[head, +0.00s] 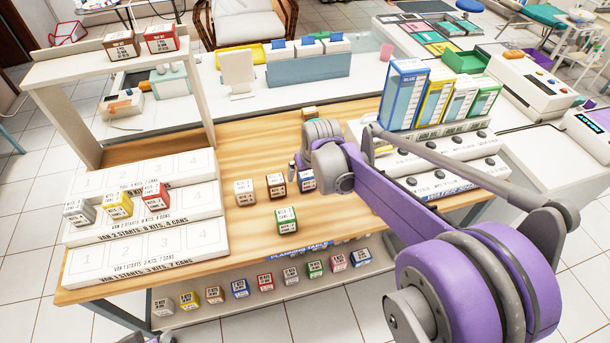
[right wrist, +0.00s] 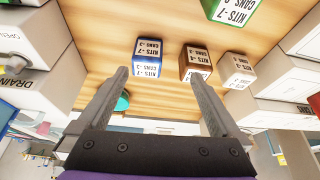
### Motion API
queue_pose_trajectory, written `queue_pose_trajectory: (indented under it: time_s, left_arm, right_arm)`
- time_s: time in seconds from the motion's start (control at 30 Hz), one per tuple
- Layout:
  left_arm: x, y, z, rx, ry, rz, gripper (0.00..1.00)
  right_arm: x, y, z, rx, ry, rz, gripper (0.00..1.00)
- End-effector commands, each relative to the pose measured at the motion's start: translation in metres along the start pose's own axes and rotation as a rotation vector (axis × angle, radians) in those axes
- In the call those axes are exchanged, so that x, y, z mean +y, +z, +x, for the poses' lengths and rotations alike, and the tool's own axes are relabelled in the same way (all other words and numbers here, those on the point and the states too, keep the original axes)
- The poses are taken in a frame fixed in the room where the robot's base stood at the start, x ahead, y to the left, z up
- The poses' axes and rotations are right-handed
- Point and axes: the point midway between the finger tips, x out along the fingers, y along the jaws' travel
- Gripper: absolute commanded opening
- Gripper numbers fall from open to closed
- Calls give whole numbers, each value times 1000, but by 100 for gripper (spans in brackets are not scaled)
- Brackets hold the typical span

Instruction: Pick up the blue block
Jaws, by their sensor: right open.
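The blue block (head: 307,181), a small cube with a white printed label, stands on the wooden table at the right end of a row with a brown block (head: 276,186) and a beige block (head: 244,193). My right gripper (right wrist: 157,74) is open and empty. In the right wrist view the blue block (right wrist: 147,57) is beyond the fingertips, left of the middle of the gap, and the brown block (right wrist: 195,62) is by the right fingertip. In the head view my right wrist hides part of the blue block's surroundings.
A green block (head: 287,220) stands in front of the row. White stepped racks stand left (head: 150,262) and right (head: 455,175) of the open table middle. More blocks line the lower shelf (head: 290,294).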

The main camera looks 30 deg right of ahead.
Motion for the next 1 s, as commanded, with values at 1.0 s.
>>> queue_pose_trajectory:
  time_s: [1.0]
  left_arm:
    - [0, -7, -6, 6, 0, 0, 50]
  right_arm:
    - [24, -27, 124, -7, 9, 27, 100]
